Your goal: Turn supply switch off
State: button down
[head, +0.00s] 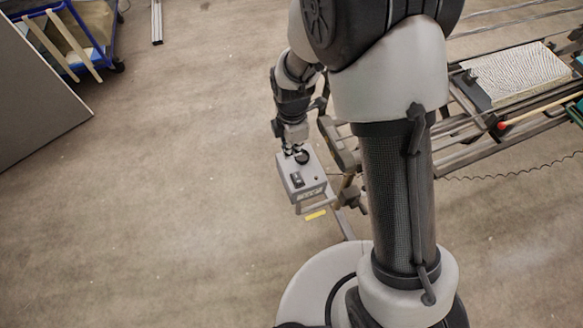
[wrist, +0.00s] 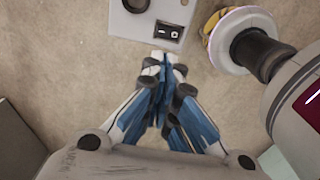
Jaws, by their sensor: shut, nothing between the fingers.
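A grey supply box (head: 309,186) sits below my gripper in the head view, with a dark round knob (head: 301,157) and a small black switch (head: 297,180) on its top face. In the wrist view the box (wrist: 112,22) is at the top edge, and the black rocker switch (wrist: 169,31) shows light marks. My gripper (wrist: 165,58) is shut and empty, its tips at the box's near edge in the picture, just below the switch. I cannot tell whether they touch the box. In the head view my gripper (head: 291,149) is at the box's upper end, by the knob.
A loom-like frame (head: 470,150) with a pale woven panel (head: 520,72) stands to the right. A yellow strip (head: 316,215) is just below the box. A blue cart (head: 112,50) and a grey panel (head: 35,95) are at the far left. The floor (head: 150,220) left of the box is clear.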

aim_at(292, 179)
notch_tip(292, 179, down, 14)
jog(key=b, duration=0.4)
jog(key=shift+w+f+b, duration=0.1)
jog(key=shift+f+b, duration=0.35)
jog(key=shift+f, duration=0.05)
jog(key=shift+r, duration=0.15)
jog(key=shift+s+r, duration=0.1)
jog(key=shift+s, duration=0.15)
jog(key=shift+s+d+r+p, duration=0.15)
jog(key=shift+s+d+p, duration=0.15)
jog(key=shift+s, duration=0.25)
jog(key=shift+a, duration=0.1)
